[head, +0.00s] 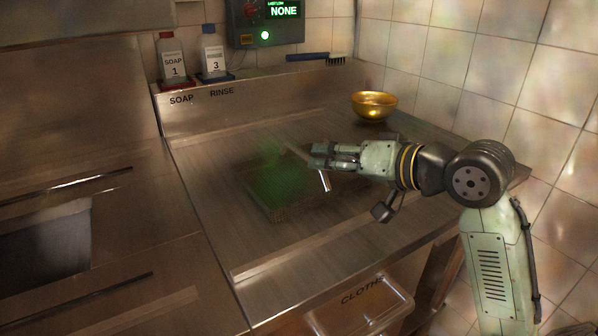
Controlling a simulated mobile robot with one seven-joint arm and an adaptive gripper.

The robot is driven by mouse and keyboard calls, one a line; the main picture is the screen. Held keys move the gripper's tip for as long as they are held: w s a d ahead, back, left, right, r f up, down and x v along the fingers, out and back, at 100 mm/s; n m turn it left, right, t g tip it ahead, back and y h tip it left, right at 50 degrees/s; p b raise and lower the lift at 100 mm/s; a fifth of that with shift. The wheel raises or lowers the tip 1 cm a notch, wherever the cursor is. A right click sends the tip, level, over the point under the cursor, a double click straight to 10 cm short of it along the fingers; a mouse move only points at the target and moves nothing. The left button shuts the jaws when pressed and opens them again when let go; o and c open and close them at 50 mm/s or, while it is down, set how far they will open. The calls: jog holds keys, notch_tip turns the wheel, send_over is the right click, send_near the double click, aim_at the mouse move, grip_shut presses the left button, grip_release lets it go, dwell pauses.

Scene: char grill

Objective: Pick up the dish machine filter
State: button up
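The dish machine filter seems to be the dark, flat, square mesh piece (290,211) sunk in or lying on the steel counter. A green haze hangs over it and blurs its far part. A thin pale metal bar, like a handle, rises at its right side beside my fingers. My gripper (316,156) reaches in from the right, above the filter's right side, with its fingers pointing left. The fingers overlap the bar in the picture. I cannot tell whether they touch it, or how far apart they are.
The steel counter (225,215) is clear around the filter. A gold bowl (374,106) stands at the back right. A soap bottle (174,62), a rinse bottle (214,55) and a brush (318,57) are on the back ledge. A cloths bin (360,312) is below the front edge.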

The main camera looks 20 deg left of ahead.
aim_at(304, 155)
jog(key=x, duration=0.2)
jog(key=p+x, duration=0.1)
jog(key=x, duration=0.4)
jog(key=shift+w+a+r+p, duration=0.2)
jog(key=shift+a+p, duration=0.1)
jog(key=shift+p, duration=0.1)
jog(key=shift+c, duration=0.2)
grip_shut()
